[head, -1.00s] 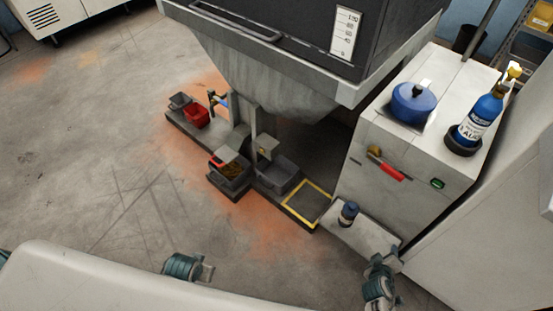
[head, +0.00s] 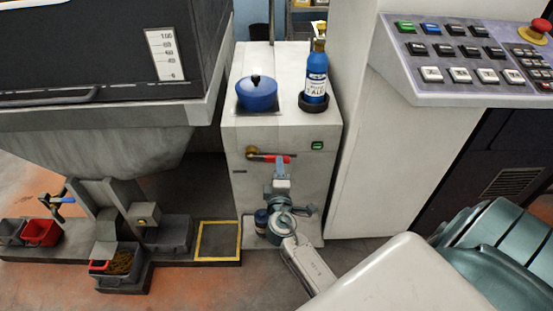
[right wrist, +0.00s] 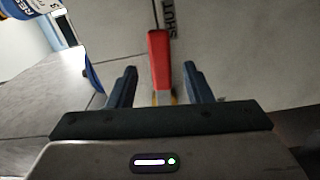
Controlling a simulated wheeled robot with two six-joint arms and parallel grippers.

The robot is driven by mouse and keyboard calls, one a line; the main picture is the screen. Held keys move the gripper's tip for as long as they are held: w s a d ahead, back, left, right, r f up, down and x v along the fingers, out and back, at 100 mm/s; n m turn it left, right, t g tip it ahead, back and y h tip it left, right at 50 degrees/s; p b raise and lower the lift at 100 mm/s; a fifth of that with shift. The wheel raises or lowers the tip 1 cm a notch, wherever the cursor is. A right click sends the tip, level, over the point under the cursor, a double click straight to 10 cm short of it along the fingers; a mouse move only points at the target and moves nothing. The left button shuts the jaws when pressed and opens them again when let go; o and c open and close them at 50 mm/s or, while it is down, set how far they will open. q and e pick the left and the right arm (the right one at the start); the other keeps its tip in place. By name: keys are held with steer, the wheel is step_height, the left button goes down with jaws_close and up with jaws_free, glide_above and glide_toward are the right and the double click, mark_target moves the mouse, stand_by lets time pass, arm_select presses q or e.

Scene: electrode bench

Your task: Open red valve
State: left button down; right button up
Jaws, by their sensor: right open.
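The red valve handle (head: 270,158) is on the front of the white cabinet, lying sideways with its brass body (head: 252,153) at its left end. My right gripper (head: 282,162) is in front of the cabinet at the handle and partly covers its right end. In the right wrist view the red handle (right wrist: 159,60) stands between the two open fingers (right wrist: 155,85), with gaps on both sides. Brass shows at its lower end, and the word SHUT is printed beside it. Contact with the handle cannot be seen. My left gripper is not in view.
A blue pot (head: 257,95) and a blue bottle (head: 315,75) stand on the cabinet top (head: 290,58). A dark blue canister (head: 261,220) stands low before the cabinet, partly behind my arm. A control panel (head: 470,60) juts out on the right. Bins stand at the left.

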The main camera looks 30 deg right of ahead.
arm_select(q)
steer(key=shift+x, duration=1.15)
arm_select(e)
steer(key=shift+x, duration=2.3)
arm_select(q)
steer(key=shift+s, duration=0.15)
arm_select(e)
steer(key=shift+c, duration=0.3)
jaws_close()
